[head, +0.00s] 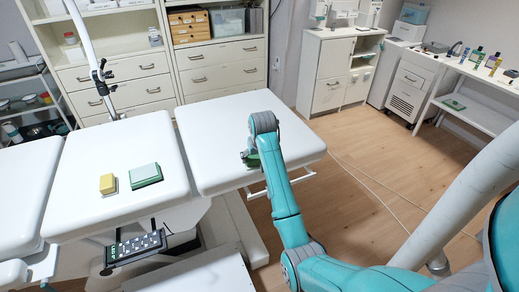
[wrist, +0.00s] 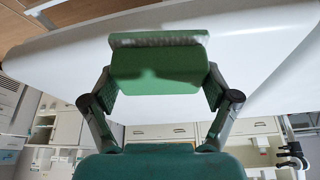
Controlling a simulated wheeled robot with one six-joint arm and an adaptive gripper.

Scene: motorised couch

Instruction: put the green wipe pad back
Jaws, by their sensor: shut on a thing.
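My gripper (head: 250,158) is over the front edge of the right-hand white couch section (head: 215,125) in the head view. In the wrist view my gripper (wrist: 162,92) is shut on a green pad (wrist: 158,68) with a pale, fuzzy edge. The pad lies across both fingers, close to the white couch surface; I cannot tell whether it touches. In the head view the held pad is mostly hidden by my arm. Another pad, pale on top with a green base (head: 145,174), lies on the middle couch section (head: 105,160), beside a yellow sponge (head: 108,184).
A black keypad (head: 135,247) hangs at the couch's front edge. A pole with a black clamp (head: 101,77) stands behind the couch. Drawer cabinets (head: 220,65) line the back. A small green item (head: 454,104) lies on the right bench's lower shelf. Cables cross the open floor (head: 350,140).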

